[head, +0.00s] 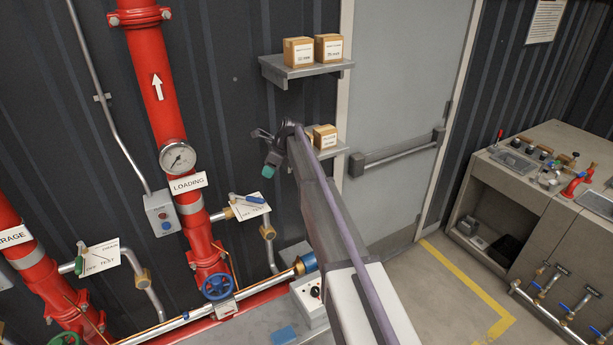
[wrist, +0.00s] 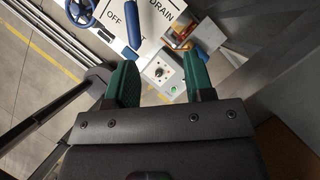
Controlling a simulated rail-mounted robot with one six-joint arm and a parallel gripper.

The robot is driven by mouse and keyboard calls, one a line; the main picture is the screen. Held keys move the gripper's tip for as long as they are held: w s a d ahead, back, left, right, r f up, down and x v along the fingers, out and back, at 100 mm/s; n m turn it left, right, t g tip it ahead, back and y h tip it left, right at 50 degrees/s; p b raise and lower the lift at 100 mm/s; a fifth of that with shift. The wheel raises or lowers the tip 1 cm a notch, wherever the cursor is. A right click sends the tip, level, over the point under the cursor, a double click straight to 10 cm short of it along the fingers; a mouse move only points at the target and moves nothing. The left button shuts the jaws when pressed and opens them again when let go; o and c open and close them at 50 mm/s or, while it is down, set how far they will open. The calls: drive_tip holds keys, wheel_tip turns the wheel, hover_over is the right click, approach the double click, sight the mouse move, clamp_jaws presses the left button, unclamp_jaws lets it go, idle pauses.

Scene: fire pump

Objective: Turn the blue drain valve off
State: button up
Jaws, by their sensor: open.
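The blue drain valve lever (head: 255,199) lies across the top of a white label plate (head: 250,209) on the pipe right of the loading riser. In the wrist view, the blue lever (wrist: 132,27) is at the top, beside the words OFF and DRAIN on the plate (wrist: 152,40). My gripper (head: 267,163) is up and to the right of the lever in the head view. Its two green fingers show apart and empty in the wrist view (wrist: 162,72). The lever is beyond the fingertips, not between them. The plate's other lettering is partly cut off.
A blue handwheel (head: 217,286) sits low on the red riser (head: 205,245). A control box with a knob (head: 313,297) stands below the plate; it also shows between my fingers (wrist: 163,72). Shelves with cartons (head: 299,52) are on the wall. A workbench (head: 530,185) stands at the right.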

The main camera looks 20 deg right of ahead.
sight(247, 198)
drive_tip(key=shift+m+g, duration=0.8)
drive_tip(key=s+b+x, duration=0.1)
drive_tip(key=b+x, duration=0.5)
drive_tip(key=x, duration=0.1)
drive_tip(key=s+a+b+x, duration=0.1)
drive_tip(key=b+x, duration=0.3)
drive_tip(key=shift+s+a+f, duration=0.1)
drive_tip(key=shift+s+f, duration=0.05)
drive_tip(key=shift+s, duration=0.15)
drive_tip(key=shift+a+r, duration=0.15)
drive_tip(key=shift+r, duration=0.05)
clamp_jaws()
